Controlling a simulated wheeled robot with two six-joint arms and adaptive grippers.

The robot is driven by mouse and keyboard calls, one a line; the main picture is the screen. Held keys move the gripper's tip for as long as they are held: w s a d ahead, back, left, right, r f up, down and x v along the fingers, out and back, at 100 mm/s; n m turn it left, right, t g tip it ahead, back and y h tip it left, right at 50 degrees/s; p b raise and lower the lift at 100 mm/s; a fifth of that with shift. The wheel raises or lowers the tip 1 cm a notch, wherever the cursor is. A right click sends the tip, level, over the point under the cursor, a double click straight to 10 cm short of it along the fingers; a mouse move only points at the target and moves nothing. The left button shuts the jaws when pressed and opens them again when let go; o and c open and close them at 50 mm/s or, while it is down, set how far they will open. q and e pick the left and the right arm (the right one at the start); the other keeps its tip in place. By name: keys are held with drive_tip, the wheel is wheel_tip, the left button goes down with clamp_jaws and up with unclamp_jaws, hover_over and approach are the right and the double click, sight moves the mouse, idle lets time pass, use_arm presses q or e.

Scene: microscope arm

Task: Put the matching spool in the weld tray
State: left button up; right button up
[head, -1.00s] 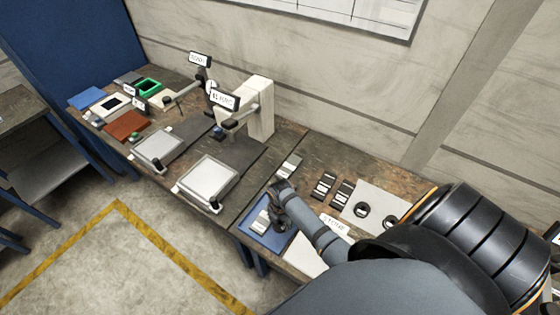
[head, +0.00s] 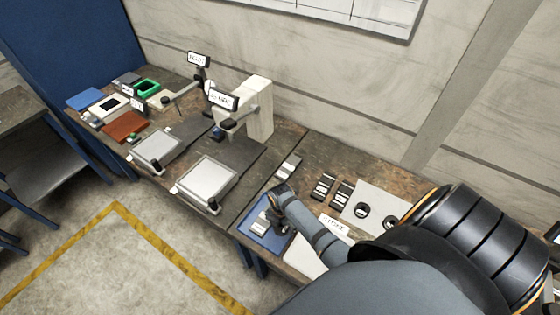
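Two round black-and-white pieces that look like spools, one (head: 362,209) and another (head: 390,222), sit on a pale grey sheet (head: 378,194) at the right. A blue tray or mat (head: 256,238) lies at the bench's front edge, with a small grey piece (head: 259,226) on it; I cannot tell whether it is the weld tray. My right gripper (head: 276,224) points down over the blue tray, beside the grey piece. Its fingers are small and dark, partly hidden by my arm, so its opening and any contact are unclear. My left gripper is out of view.
Two dark striped blocks (head: 323,185) (head: 343,191) and a grey block (head: 290,166) lie behind my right arm. Two machines with pale square plates (head: 208,184) (head: 158,149) occupy the middle bench. Colored trays (head: 127,126) lie at far left.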

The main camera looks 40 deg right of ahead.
drive_tip(key=shift+d, duration=0.1)
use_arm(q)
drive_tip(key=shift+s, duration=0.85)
use_arm(e)
drive_tip(key=shift+r, duration=0.15)
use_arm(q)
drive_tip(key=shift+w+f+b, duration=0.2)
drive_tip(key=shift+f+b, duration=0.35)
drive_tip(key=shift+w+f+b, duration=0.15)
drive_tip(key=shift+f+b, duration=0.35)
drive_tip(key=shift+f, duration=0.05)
use_arm(e)
wheel_tip(320, 180, up, 13)
drive_tip(key=shift+w, duration=0.1)
